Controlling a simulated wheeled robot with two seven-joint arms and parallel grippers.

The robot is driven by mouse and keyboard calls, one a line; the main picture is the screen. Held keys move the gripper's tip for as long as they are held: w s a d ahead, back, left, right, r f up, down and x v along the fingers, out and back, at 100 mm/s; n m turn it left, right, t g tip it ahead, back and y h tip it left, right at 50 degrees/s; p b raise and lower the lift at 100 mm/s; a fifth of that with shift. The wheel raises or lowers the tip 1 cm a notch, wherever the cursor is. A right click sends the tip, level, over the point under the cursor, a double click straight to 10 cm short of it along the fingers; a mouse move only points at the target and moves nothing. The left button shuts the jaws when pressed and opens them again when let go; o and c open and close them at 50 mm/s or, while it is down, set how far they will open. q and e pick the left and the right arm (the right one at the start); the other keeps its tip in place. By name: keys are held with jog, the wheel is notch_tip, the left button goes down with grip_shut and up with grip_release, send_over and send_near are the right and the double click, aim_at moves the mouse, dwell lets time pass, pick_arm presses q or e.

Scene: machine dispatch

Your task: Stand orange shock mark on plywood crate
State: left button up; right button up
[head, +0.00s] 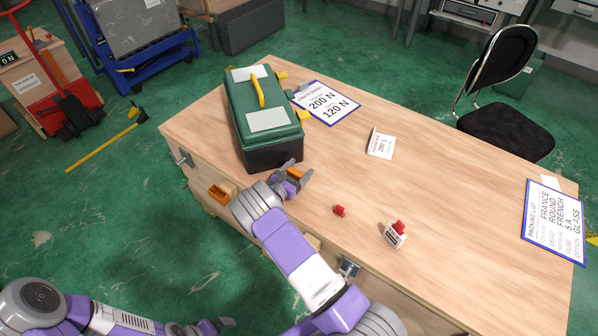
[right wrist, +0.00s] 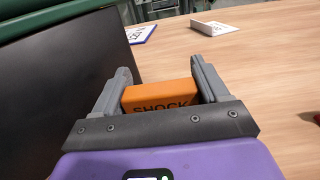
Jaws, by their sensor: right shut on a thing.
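The orange shock mark (right wrist: 160,96) is a block with dark lettering reading SHOCK, held between the two grey fingers of my right gripper (right wrist: 160,88). In the head view, my right gripper (head: 300,176) is just in front of the green toolbox, over the near left part of the plywood crate's top. A little orange of the mark (head: 294,173) shows between the fingers. The plywood crate (head: 450,200) is large and pale, with metal latches on its near side. Whether the mark touches the crate top is unclear. My left gripper (head: 217,325) is low at the bottom, away from the crate; its fingers are unclear.
The green toolbox (head: 265,115) stands close behind my right gripper. A 200 N / 120 N sheet (head: 326,103), a white card (head: 380,143), a small red piece (head: 339,210), a red-topped white item (head: 395,235) and a packing list (head: 553,220) lie around.

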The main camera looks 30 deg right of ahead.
jog(key=shift+r, duration=0.1)
jog(key=shift+f, duration=0.25)
jog(key=o, duration=1)
jog(key=shift+r, duration=0.1)
jog(key=shift+o, duration=0.2)
jog(key=shift+a+r, duration=0.1)
jog(key=shift+r, duration=0.15)
jog(key=p+v, duration=0.2)
jog(key=v, duration=1)
jog(key=shift+f, duration=0.15)
